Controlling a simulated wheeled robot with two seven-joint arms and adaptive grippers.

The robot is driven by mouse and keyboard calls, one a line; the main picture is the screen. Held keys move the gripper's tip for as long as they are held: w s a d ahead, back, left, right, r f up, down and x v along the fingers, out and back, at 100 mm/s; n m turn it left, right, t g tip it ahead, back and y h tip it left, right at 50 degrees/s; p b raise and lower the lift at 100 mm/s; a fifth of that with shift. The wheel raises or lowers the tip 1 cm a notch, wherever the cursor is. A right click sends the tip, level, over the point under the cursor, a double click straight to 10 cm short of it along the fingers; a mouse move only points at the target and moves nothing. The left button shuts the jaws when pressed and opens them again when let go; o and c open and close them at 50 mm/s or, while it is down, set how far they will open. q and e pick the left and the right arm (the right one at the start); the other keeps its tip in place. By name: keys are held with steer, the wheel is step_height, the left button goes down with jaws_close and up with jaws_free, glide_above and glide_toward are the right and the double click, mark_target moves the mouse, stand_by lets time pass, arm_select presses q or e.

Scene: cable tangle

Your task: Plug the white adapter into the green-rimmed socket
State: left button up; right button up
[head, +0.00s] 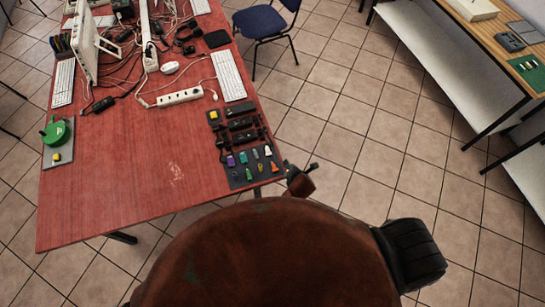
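The white adapter cannot be told apart with certainty among the white items and cables at the far end of the red table (120,190). A white power strip (180,97) lies near the table's right side, with a cable at its left end. No green rim can be made out on either strip at this size. A small rounded white object (169,68) lies between them. Neither of my grippers can be identified in view.
A monitor (84,40), keyboards (229,75) (64,83) and tangled cables crowd the far end. A green object (56,133) sits at the left edge. A dark mat (238,181) holds small coloured pieces. The near table is clear. A blue chair (259,20) stands beyond.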

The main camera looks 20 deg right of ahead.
mark_target(268, 151)
steer(key=w+a+n, duration=0.2)
steer(key=n, duration=0.1)
steer(key=w+a+n+t, duration=0.1)
steer(key=w+a+n, duration=0.1)
steer(key=n, duration=0.1)
steer(key=w+a+n, duration=0.2)
steer(key=n, duration=0.1)
steer(key=shift+a+r+t+y, duration=0.2)
steer(key=shift+r+t+y, duration=0.1)
steer(key=shift+y, duration=0.1)
steer(key=shift+w+a+f+n, duration=0.15)
steer(key=shift+a+n, duration=0.15)
steer(key=shift+n, duration=0.3)
steer(key=shift+w+a+f, duration=0.1)
steer(key=shift+w, duration=0.05)
steer(key=b+x, duration=0.5)
steer(key=shift+f+b, duration=0.15)
steer(key=shift+b, duration=0.2)
steer(key=shift+w+f, duration=0.2)
steer(key=shift+b+x, duration=0.6)
steer(key=shift+x, duration=0.8)
steer(key=shift+w+r, duration=0.15)
steer(key=shift+c, duration=0.2)
jaws_close()
